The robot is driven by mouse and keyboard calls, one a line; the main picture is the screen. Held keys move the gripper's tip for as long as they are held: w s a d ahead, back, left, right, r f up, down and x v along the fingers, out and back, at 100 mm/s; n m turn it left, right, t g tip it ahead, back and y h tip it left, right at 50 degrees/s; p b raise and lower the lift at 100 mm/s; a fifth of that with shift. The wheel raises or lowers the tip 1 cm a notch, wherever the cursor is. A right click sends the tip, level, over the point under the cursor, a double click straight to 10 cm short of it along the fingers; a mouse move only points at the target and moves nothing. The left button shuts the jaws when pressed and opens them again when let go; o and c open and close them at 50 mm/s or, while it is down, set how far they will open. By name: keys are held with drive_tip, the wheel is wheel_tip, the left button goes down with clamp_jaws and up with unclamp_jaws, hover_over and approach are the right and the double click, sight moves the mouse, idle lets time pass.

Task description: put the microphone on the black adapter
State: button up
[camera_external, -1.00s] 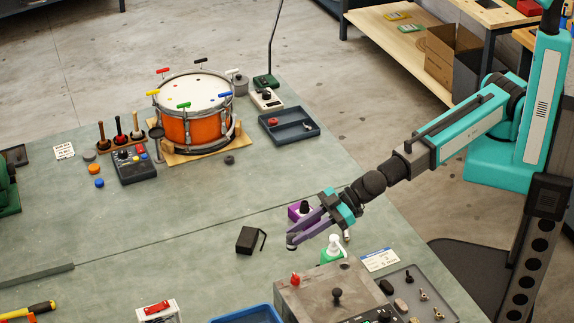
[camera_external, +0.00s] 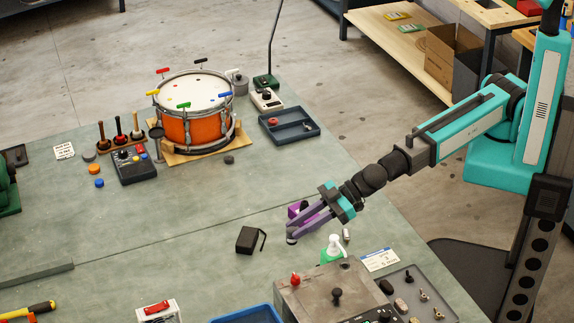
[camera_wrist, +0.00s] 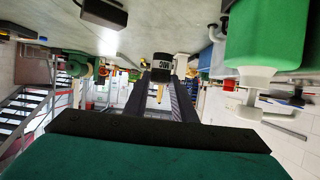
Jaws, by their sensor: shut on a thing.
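The microphone (camera_external: 292,239) is a small dark cylinder at the tips of my gripper (camera_external: 295,233), low over the bench. In the wrist view, the microphone (camera_wrist: 161,66) shows a black body with a pale band marked MIC, between the two fingers. My gripper is shut on it. A black block with a thin bent rod (camera_external: 247,240) stands on the bench just left of my gripper and apart from it; I cannot tell for sure that it is the black adapter. I cannot tell whether the microphone touches the bench.
A green bottle with a white pump top (camera_external: 333,250) stands close to the right. A grey metal box (camera_external: 315,290) is in front. The drum (camera_external: 190,125) is at the back. The bench left of the black block is clear.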

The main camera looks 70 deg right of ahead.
drive_tip(key=shift+d+f, duration=0.1)
drive_tip(key=shift+w+d+f+n+g+y+b, duration=0.35)
drive_tip(key=shift+d+b, duration=2.15)
drive_tip(key=shift+b, duration=2.8)
drive_tip(key=shift+w+d+n+g+y+b, duration=0.35)
drive_tip(key=shift+d+b, duration=2.15)
drive_tip(key=shift+b, duration=2.8)
drive_tip(key=shift+w+d+f+n+g+y+b, duration=0.15)
drive_tip(key=shift+w+d+n+g+b, duration=0.35)
drive_tip(key=shift+d+b, duration=3.4)
drive_tip(key=shift+w+a+r, duration=0.1)
drive_tip(key=shift+w+a, duration=0.05)
drive_tip(key=shift+a, duration=0.65)
drive_tip(key=shift+w+a+r, duration=0.1)
drive_tip(key=shift+a, duration=0.7)
